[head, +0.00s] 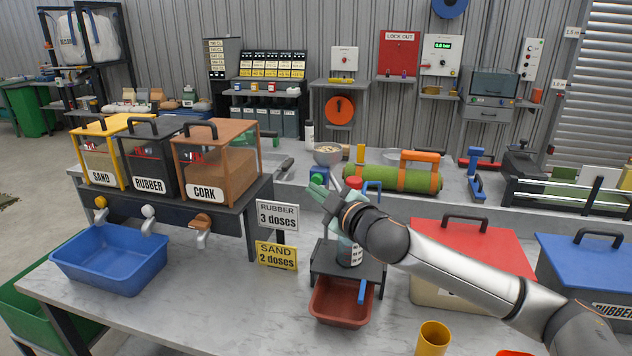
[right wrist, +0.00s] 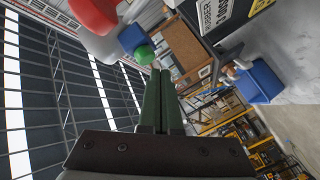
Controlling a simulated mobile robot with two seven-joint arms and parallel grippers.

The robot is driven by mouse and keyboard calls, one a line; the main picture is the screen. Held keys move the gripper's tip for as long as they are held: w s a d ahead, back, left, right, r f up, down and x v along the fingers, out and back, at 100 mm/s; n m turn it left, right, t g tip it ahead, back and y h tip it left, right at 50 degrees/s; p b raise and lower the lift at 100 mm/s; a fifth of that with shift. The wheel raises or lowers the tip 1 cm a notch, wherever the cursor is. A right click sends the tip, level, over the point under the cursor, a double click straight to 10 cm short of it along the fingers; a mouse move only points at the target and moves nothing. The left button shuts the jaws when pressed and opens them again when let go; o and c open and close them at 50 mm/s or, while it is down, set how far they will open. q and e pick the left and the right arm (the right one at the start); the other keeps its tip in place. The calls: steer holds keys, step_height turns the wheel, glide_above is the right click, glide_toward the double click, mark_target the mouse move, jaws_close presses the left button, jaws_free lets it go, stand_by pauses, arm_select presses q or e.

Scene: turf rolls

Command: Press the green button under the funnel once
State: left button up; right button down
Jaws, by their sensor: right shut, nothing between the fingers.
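A green dome-shaped button (right wrist: 144,54) on a blue block (right wrist: 131,38) shows in the right wrist view, just left of my fingertips. In the head view a small blue block (head: 319,173) stands just behind my right gripper (head: 319,191). My right gripper has green fingers, shut together with nothing between them; they also show in the right wrist view (right wrist: 160,75). I cannot tell whether the tips touch the button. A red-topped dispenser (head: 354,182) stands beside the gripper, partly hidden by my right arm. I cannot make out a funnel clearly. My left gripper is not in view.
A red tray (head: 341,303) sits under the dark stand (head: 322,262). Sand, rubber and cork bins stand left, above a blue basin (head: 112,258). Dose signs (head: 277,214) stand between. A green turf roll (head: 392,179) lies behind my arm. A red-lidded box (head: 470,245) stands right.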

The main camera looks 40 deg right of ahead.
steer(key=shift+w+d, duration=0.1)
stand_by(0.7)
steer(key=shift+w+d, duration=0.2)
steer(key=shift+d, duration=0.05)
steer(key=shift+w+d+p, duration=0.35)
steer(key=shift+d+p, duration=0.1)
steer(key=shift+p, duration=0.05)
stand_by(1.3)
steer(key=shift+s+a, duration=0.65)
steer(key=shift+a, duration=0.1)
steer(key=shift+s+a, duration=1.65)
steer(key=shift+a, duration=0.25)
